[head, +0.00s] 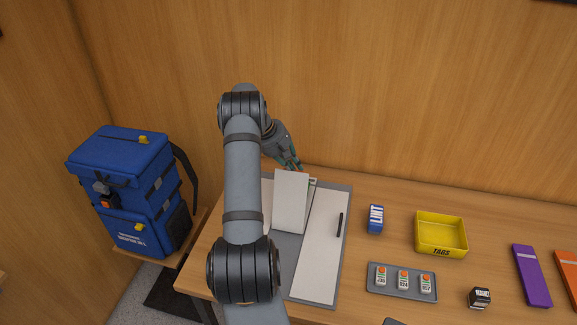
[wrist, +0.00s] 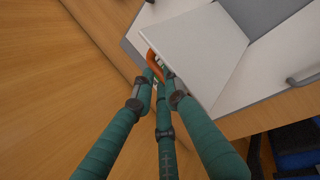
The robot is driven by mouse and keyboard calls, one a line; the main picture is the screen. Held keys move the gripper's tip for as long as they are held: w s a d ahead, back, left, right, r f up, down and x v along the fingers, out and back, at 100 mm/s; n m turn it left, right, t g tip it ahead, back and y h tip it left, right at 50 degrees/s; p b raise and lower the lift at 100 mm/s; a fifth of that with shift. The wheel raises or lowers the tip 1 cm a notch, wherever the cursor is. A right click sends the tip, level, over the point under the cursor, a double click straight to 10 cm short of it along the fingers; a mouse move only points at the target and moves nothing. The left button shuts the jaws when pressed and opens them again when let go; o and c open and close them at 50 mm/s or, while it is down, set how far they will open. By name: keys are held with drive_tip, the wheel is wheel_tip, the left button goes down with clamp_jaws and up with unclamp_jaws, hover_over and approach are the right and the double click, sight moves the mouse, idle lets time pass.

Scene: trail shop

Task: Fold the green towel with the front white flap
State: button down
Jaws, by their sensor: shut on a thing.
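A folding board has a grey base (head: 288,244) and white flaps, and it lies on the wooden table. One white flap (head: 291,203) stands raised and tilted in the middle of the board; its broad white face also shows in the wrist view (wrist: 205,50). My gripper (head: 294,165) is at the top edge of this flap, on its far side. In the wrist view its teal fingers are closed around an orange tab (wrist: 154,65) at the flap's edge.
A right white flap (head: 317,245) with a black handle (head: 340,224) lies flat. To the right are a blue box (head: 376,218), a yellow bin (head: 441,250), a grey tray (head: 373,291), a black box (head: 480,297) and a purple item (head: 531,276). A blue backpack (head: 125,190) stands left.

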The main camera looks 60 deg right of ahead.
drive_tip(key=shift+d+f, duration=0.25)
drive_tip(key=shift+d, duration=0.1)
drive_tip(key=c, duration=1.9)
unclamp_jaws()
drive_tip(key=shift+s, duration=0.1)
drive_tip(key=shift+c, duration=0.2)
drive_tip(key=shift+a, duration=0.1)
drive_tip(key=r, duration=0.2)
drive_tip(key=w+r, duration=0.1)
drive_tip(key=r, duration=0.1)
drive_tip(key=w+r, duration=0.1)
drive_tip(key=r, duration=0.1)
drive_tip(key=shift+w+a, duration=0.25)
drive_tip(key=shift+a, duration=0.15)
drive_tip(key=a+r, duration=0.2)
drive_tip(key=w+a+r, duration=0.1)
drive_tip(key=r, duration=0.1)
drive_tip(key=shift+w+a+r, duration=0.2)
drive_tip(key=shift+a+r, duration=0.1)
drive_tip(key=shift+a, duration=0.1)
drive_tip(key=shift+a+r, duration=0.1)
drive_tip(key=shift+r, duration=0.3)
